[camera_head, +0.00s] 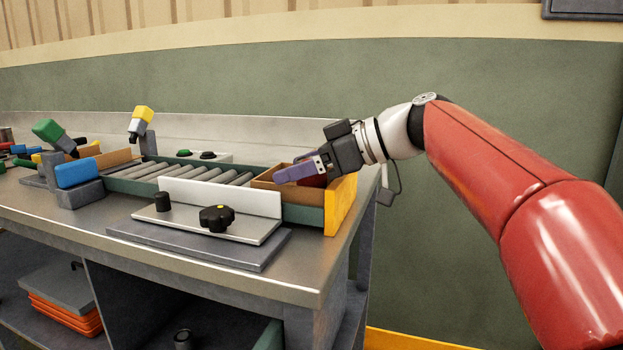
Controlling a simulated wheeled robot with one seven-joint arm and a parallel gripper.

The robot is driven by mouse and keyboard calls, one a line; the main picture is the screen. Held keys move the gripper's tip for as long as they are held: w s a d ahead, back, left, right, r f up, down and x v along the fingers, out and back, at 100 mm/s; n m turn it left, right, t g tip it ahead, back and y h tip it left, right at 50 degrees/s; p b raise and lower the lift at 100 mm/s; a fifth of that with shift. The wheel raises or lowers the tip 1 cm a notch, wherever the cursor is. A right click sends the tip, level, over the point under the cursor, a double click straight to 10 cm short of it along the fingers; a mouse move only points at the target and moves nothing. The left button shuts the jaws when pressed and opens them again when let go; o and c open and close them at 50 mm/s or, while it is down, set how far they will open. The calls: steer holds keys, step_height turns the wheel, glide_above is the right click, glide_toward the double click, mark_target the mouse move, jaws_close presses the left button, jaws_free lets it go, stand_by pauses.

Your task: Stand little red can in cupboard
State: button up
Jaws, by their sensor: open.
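My gripper (288,175), with purple fingers, reaches over a brown box (265,182) at the right end of the roller conveyor. A dark red shape (314,182) shows just under the fingers, at the box. It may be the little red can, but it is mostly hidden and I cannot tell whether the fingers are around it. The jaws are open. Below the bench top is an open cupboard space (135,300), dark inside. A small grey cylinder (182,339) stands low in it.
A yellow end plate (341,205) closes the conveyor's right end. A white upright panel (222,197) and a black knob (216,218) stand in front of the rollers (200,174). Orange trays (65,315) lie on the lower left shelf. The bench's right front corner is clear.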

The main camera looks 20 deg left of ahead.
steer(key=c, duration=1.1)
steer(key=shift+c, duration=0.7)
steer(key=shift+r, duration=0.1)
